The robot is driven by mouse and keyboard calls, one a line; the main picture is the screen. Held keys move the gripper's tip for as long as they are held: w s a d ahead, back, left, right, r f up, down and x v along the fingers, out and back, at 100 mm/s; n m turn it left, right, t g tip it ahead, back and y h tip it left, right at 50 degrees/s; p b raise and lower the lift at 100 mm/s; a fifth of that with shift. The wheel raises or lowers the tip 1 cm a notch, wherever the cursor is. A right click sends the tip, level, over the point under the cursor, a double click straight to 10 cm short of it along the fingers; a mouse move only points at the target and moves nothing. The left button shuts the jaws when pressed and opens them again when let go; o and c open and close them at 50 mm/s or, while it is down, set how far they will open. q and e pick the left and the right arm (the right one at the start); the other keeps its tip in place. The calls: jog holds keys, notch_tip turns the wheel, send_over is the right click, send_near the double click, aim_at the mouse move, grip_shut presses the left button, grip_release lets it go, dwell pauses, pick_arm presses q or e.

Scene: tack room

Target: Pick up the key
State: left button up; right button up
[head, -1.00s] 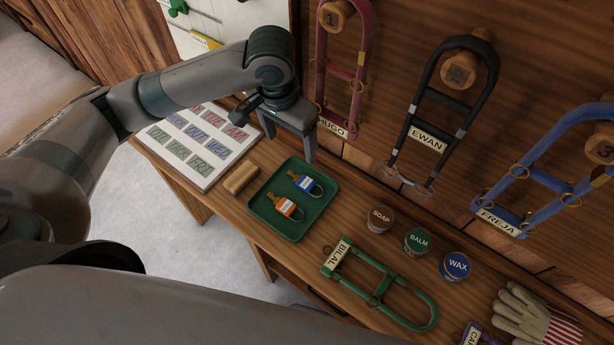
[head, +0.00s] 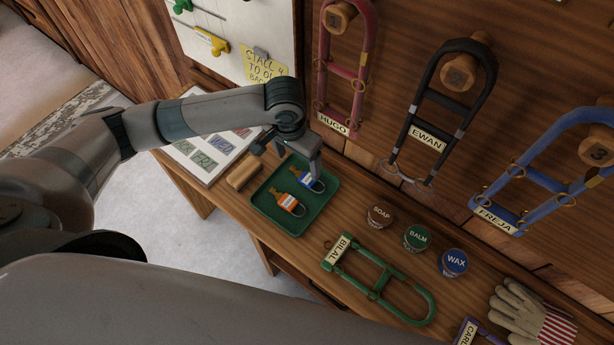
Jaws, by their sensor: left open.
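One has a blue tag (head: 311,182) with a ring, towards the tray's back right. The other has an orange tag (head: 288,201) with a ring, nearer the front left. My left gripper (head: 288,160) is open and empty over the back of the tray, its fingers apart. One finger is close beside the blue-tagged key; I cannot tell whether it touches. My right gripper is not in view.
A wooden block (head: 244,171) and a day board (head: 205,165) lie left of the tray. Tins of soap (head: 380,215), balm (head: 417,238) and wax (head: 454,263), a green halter (head: 378,283) and gloves (head: 532,312) lie right. Halters hang on the wall behind.

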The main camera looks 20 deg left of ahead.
aim_at(302, 175)
pick_arm(q)
jog(key=shift+w+f, duration=0.1)
jog(key=shift+f, duration=0.7)
jog(key=shift+f, duration=0.25)
jog(key=shift+w+d+f+p, duration=0.15)
jog(key=shift+f+p, duration=0.15)
jog(key=shift+f, duration=0.45)
jog(key=shift+w+f+p, duration=0.1)
jog(key=shift+f+p, duration=0.2)
jog(key=shift+f, duration=0.5)
jog(key=shift+w+d+f+p, duration=0.15)
jog(key=shift+f+p, duration=0.15)
jog(key=shift+f, duration=0.45)
jog(key=shift+c, duration=0.4)
jog(key=c, duration=0.7)
